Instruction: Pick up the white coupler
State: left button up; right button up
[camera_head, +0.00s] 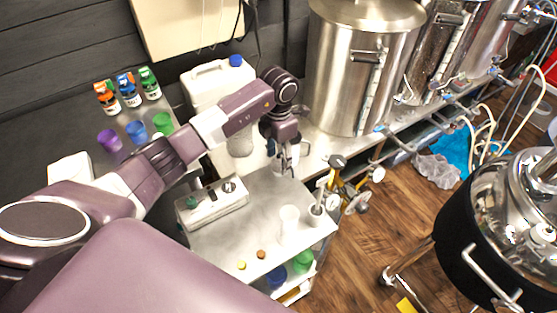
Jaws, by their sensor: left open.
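My left arm reaches in from the left, and my left gripper (284,168) points down above the back of the small metal cart (223,240). It is open, and I see nothing held in it. I cannot make out the white coupler for certain. A white upright cylindrical piece (289,219) stands on the cart, in front of the gripper and apart from it; it is too small to tell whether it is the coupler. My gripper and arm hide part of the surface behind them. My right gripper is not in view.
A white jug (208,82) and steel kettle (356,75) stand behind. The cart's front middle is mostly free.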

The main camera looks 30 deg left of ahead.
pick_arm(q)
jog(key=c, duration=1.2)
jog(key=shift+r, duration=0.1)
jog(key=shift+c, duration=0.2)
